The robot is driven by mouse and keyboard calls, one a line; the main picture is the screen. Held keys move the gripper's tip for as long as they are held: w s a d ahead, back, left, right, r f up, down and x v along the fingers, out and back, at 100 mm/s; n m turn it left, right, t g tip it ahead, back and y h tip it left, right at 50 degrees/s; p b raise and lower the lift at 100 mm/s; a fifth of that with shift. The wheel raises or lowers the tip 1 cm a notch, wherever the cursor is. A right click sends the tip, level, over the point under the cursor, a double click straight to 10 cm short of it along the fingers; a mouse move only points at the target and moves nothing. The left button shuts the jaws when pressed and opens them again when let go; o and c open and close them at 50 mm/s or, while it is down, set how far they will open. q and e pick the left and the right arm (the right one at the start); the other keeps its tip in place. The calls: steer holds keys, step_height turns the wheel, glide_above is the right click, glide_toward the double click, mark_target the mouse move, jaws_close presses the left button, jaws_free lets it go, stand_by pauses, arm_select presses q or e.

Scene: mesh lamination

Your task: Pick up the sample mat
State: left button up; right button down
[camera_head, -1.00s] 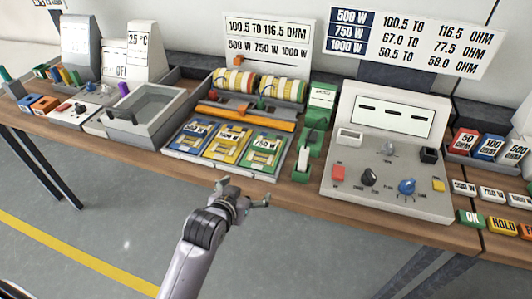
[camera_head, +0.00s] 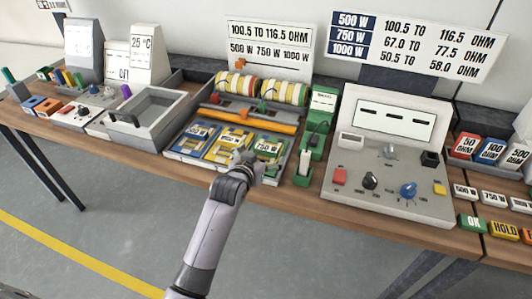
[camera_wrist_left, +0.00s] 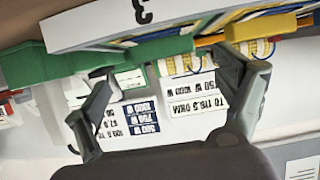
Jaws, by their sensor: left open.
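I cannot tell which one the task means. My left gripper (camera_head: 254,163) is at the front of the tray, over the near part of the yellow and green mats, and hides some of them. In the left wrist view its two fingers (camera_wrist_left: 168,68) are spread apart, with nothing visibly held between them. Whether they touch a mat is unclear. My right gripper is not in view.
Yellow-banded rolls (camera_head: 262,90) and an orange bar (camera_head: 243,119) sit behind the mats. A green stand (camera_head: 316,125) and a control box (camera_head: 385,155) are to the right. A grey basin (camera_head: 150,112) is to the left.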

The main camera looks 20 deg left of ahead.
mark_target(266, 149)
arm_select(q)
steer(key=shift+w+a+f, duration=0.1)
steer(key=shift+w, duration=0.5)
steer(key=x, duration=0.4)
steer(key=shift+w+a+f+p, duration=0.1)
steer(key=shift+p, duration=0.25)
steer(key=shift+c, duration=0.6)
steer(key=c, duration=1.2)
